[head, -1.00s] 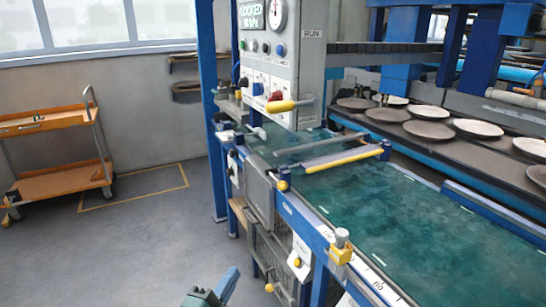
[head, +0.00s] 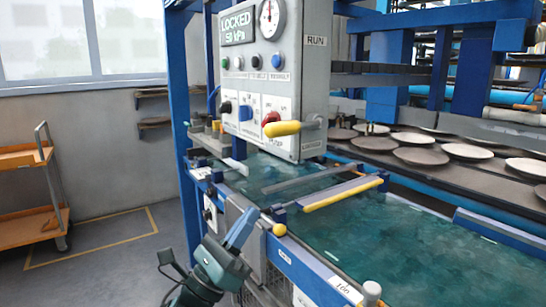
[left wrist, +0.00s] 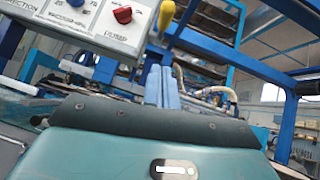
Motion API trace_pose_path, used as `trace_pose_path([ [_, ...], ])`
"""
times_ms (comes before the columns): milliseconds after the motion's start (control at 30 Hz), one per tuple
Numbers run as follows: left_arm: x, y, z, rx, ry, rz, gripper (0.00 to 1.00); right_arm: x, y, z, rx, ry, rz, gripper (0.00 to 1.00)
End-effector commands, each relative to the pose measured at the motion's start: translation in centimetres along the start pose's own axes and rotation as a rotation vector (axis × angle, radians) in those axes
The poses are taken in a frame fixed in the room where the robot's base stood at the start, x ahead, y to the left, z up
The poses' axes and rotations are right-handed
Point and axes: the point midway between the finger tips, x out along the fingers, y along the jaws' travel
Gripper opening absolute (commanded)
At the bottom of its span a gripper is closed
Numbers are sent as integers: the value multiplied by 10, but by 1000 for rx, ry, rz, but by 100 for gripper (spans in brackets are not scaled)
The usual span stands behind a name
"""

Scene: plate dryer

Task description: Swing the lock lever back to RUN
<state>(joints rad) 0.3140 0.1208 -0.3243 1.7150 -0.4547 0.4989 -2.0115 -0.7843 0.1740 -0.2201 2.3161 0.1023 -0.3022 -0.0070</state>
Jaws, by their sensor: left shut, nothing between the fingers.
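The lock lever with its yellow grip (head: 283,129) sticks out leftward across the front of the grey control box (head: 312,85), low on the box's right side. A RUN label (head: 315,41) is higher on that side; a small label by the lever is too small to read surely. The display (head: 238,25) reads LOCKED and about 50 kPa. My left gripper (head: 241,231) is shut and empty, below and left of the lever, apart from it. In the left wrist view its blue fingers (left wrist: 166,90) are together, below the yellow grip (left wrist: 166,14). My right gripper is out of view.
A yellow-edged bar (head: 343,194) crosses the green conveyor bed (head: 400,240) right of my gripper. A red knob (head: 271,118) and other controls sit beside the lever. Plates (head: 420,156) lie on the rack behind. An orange cart (head: 35,225) stands at left on open floor.

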Motion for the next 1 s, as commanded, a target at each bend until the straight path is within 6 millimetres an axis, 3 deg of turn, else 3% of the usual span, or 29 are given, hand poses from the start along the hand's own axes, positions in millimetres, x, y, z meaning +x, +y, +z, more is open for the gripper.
trace_pose_path([
  [367, 9, 0, 1, -4, -1, 0, 0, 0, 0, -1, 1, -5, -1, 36],
  [833, 102, 0, 2, -4, -1, 1, 0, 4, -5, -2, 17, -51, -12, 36],
  [1000, 120, 0, 20, -2, 0, 0, 0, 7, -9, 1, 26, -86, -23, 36],
])
